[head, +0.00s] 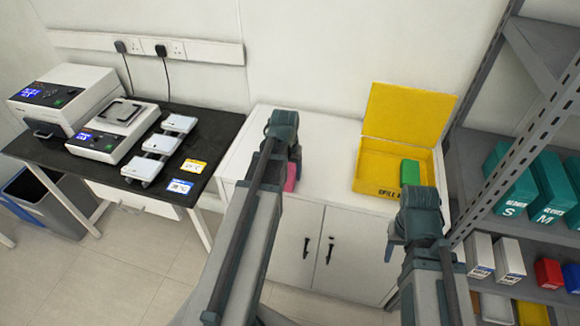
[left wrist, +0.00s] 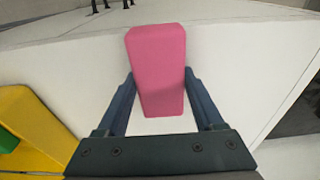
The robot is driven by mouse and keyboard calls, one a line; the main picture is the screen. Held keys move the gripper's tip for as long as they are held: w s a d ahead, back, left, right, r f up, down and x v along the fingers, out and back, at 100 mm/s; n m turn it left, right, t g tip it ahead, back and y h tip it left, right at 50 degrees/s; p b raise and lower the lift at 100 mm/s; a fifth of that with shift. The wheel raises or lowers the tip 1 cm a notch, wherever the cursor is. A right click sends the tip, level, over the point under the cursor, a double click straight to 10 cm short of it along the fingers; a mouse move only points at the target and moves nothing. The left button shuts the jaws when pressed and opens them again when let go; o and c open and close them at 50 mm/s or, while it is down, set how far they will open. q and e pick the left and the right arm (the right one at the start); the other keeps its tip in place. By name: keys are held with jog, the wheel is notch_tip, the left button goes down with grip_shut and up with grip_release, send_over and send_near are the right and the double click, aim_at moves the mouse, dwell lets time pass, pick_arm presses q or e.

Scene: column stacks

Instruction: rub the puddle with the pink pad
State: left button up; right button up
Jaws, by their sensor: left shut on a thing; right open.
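The pink pad (left wrist: 157,68) is held between the two fingers of my left gripper (left wrist: 158,98) in the left wrist view, over the white cabinet top. In the head view only a small part of the pad (head: 291,178) shows beside my left gripper (head: 285,160), whose arm hides the rest. I cannot tell whether the pad touches the surface. I see no puddle in either view; my left arm covers part of the cabinet top. My right gripper (head: 398,237) is open in front of the cabinet's right side.
An open yellow box (head: 376,187) with a green block (head: 410,172) stands on the white cabinet (head: 335,185), right of the pad. A black table (head: 210,130) with instruments is at left. A grey shelf rack (head: 545,85) with boxes stands close at right.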

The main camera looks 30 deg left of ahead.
pick_arm(q)
jog(key=shift+r, duration=0.1)
notch_tip(320, 180, up, 6)
jog(key=p, duration=0.6)
dwell(0.4)
notch_tip(320, 180, up, 3)
jog(key=p, duration=0.3)
